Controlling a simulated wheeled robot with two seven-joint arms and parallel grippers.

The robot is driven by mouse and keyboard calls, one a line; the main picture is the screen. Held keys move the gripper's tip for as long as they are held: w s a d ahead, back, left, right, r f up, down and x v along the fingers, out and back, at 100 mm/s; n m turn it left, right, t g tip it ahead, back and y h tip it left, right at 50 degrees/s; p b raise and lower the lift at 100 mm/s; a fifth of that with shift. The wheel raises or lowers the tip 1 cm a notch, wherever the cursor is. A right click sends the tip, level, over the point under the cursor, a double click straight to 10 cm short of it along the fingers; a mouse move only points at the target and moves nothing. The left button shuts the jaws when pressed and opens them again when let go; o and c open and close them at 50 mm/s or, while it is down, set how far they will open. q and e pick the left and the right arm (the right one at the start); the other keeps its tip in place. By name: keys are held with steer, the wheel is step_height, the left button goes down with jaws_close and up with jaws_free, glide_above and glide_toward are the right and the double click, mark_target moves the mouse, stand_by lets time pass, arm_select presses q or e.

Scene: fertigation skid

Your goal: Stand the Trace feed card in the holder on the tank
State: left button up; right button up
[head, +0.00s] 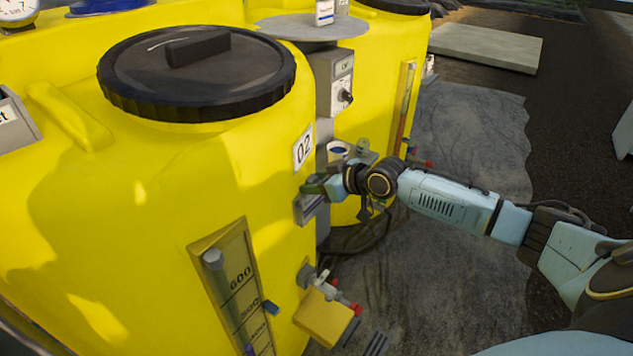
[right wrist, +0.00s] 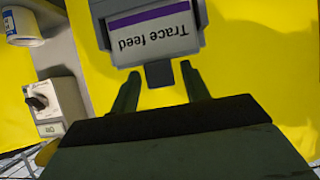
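The Trace feed card (right wrist: 150,32), white with a purple stripe and a grey tab, sits in a grey holder (right wrist: 100,8) against the yellow tank in the right wrist view, its lettering upside down there. In the head view the holder (head: 307,212) is on the side of the yellow tank (head: 215,180) marked 02, the card's purple edge just visible. My right gripper (right wrist: 163,88) is open, its fingers on either side of the tab with gaps showing. In the head view the gripper (head: 312,188) is just above the holder. My left gripper is out of view.
A grey switch box (head: 335,82) and a white-and-blue cup (head: 338,152) are behind the right gripper. A level gauge (head: 228,262) and a valve with a yellow box (head: 325,318) are below the holder. Another sign holder (head: 14,122) is at far left. The right-hand floor is mostly clear.

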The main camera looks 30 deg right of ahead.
steer(key=shift+r, duration=0.1)
steer(key=shift+s+d+r, duration=0.1)
steer(key=shift+s+r, duration=0.05)
steer(key=shift+s, duration=0.05)
steer(key=shift+p+v, duration=0.95)
steer(key=shift+v, duration=4.8)
